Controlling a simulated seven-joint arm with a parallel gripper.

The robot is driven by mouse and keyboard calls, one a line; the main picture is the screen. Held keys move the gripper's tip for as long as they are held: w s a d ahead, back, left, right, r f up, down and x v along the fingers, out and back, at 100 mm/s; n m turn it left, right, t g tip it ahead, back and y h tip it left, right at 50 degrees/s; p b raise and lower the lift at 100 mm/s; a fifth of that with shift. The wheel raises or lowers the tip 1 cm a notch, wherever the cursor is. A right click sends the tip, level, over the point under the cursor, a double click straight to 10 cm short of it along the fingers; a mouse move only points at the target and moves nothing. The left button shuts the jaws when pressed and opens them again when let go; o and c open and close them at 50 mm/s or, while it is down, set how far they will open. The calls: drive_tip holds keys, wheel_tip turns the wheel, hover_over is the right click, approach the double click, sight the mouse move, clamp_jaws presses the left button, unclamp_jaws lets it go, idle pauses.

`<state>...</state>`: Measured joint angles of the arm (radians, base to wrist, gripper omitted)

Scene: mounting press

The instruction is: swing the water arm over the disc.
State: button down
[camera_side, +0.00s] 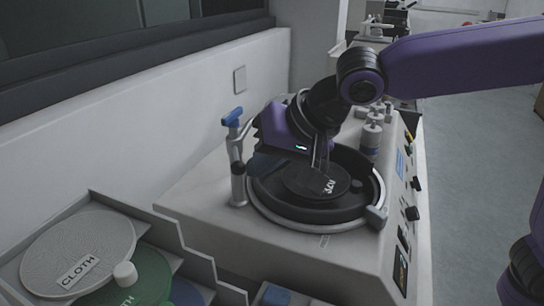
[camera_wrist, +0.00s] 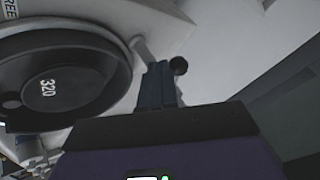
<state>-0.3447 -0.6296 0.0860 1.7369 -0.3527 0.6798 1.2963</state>
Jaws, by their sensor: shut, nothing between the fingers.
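The disc (camera_side: 318,183), dark and marked 320, lies in the round black bowl (camera_side: 370,195) of the press. In the wrist view the disc (camera_wrist: 60,88) is at the left. The water arm (camera_side: 238,188) is a silver post with a dark collar and a blue top piece (camera_side: 232,117), standing at the bowl's left edge. Its upper part is outside the bowl, not above the disc. My gripper (camera_side: 262,166) is shut and empty, low between the post and the disc. Its fingers (camera_wrist: 157,82) show mid-picture in the wrist view. I cannot tell whether they touch the post.
A tray (camera_side: 180,238) with several round cloths, one labelled CLOTH (camera_side: 75,250), is at the lower left. White bottles (camera_side: 371,135) stand behind the bowl. A control panel with knobs (camera_side: 412,213) is at the right. A wall runs behind on the left.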

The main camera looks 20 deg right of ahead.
drive_tip(key=a+m+t+h, duration=0.1)
drive_tip(key=a+m+h, duration=0.1)
drive_tip(key=a+m, duration=0.1)
drive_tip(key=shift+w+a+m+t+h, duration=0.15)
drive_tip(key=shift+w+a+m+h, duration=0.1)
drive_tip(key=shift+a+m+h, duration=0.45)
drive_tip(key=shift+w+a+m+t+h, duration=0.15)
drive_tip(key=shift+w+a+m+h, duration=0.2)
drive_tip(key=shift+a+m, duration=0.55)
drive_tip(key=shift+a, duration=0.1)
drive_tip(key=shift+s, duration=0.1)
approach(238, 172)
drive_tip(key=s, duration=0.2)
drive_tip(key=s+a, duration=0.1)
drive_tip(key=shift+r, duration=0.4)
